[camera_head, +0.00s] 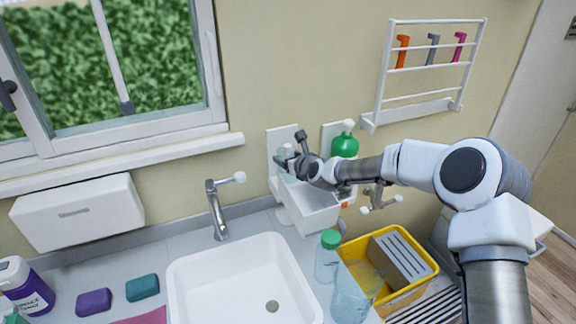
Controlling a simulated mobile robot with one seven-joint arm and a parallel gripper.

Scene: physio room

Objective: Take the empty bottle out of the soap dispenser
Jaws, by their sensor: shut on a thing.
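The white soap dispenser (317,218) is mounted on the wall right of the tap, with a white back plate (283,136) above it. A pale, see-through bottle (287,150), the empty one, shows at the plate, partly hidden by my gripper. My gripper (288,163) reaches in from the right and is shut on this bottle at the dispenser's top. The bottle's lower part is hidden, so I cannot tell how far it still sits in the dispenser.
A green bottle (345,146) stands in a second wall holder, close to my arm. A clear bottle with a green cap (329,258) stands right of the sink (190,286). A yellow crate (412,290) is beside it. A wall rack (427,70) hangs above; the tap (216,212) is left.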

